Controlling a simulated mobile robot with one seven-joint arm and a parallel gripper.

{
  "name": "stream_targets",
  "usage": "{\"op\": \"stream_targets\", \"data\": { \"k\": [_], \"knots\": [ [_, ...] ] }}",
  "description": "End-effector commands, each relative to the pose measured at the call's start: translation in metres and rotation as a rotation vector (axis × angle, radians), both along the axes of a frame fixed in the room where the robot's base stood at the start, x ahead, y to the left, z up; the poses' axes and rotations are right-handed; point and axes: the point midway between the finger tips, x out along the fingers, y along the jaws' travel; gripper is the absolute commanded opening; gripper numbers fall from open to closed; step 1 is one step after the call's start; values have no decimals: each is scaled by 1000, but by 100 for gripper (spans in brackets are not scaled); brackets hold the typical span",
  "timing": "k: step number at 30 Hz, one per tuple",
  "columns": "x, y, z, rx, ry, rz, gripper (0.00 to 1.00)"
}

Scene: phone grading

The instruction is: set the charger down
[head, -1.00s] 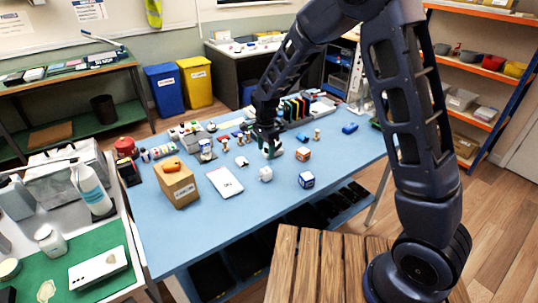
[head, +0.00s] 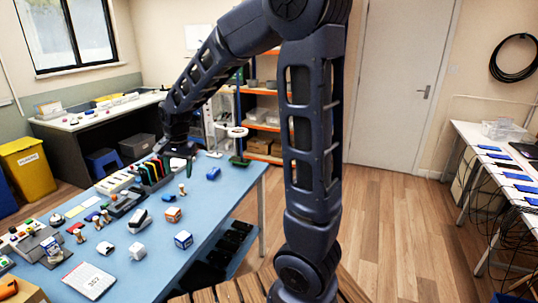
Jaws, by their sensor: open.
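My gripper (head: 181,150) is over the far part of the blue table (head: 225,190), beside a rack of upright coloured slabs (head: 152,172). It is open, but its fingertips are dark and small here, and I cannot make out anything between them. I cannot tell for sure which item is the charger. A small white block (head: 137,251) lies on the near part of the table, clear of my gripper. A white and dark item (head: 140,219) lies just beyond it.
An orange and white cube (head: 173,214), a blue and white cube (head: 183,240) and a blue item (head: 213,173) stand on the table. A white ring-topped stand (head: 237,132) is at the far edge. Bare blue surface lies between the blue item and the cubes.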

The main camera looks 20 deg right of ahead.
Motion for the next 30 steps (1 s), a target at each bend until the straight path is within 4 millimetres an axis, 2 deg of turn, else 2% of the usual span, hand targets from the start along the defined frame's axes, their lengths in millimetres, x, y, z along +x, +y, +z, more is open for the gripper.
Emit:
{"op": "stream_targets", "data": {
  "k": [1, 6, 15, 24, 30],
  "knots": [
    [-4, -18, 12, 5, -17, 14, 58],
    [-23, -71, 42, 0, -72, 92, 58],
    [-73, -154, 79, -41, -172, 226, 58],
    [-137, -216, 97, -125, -261, 355, 58],
    [-175, -242, 98, -191, -299, 427, 58]
  ]
}}
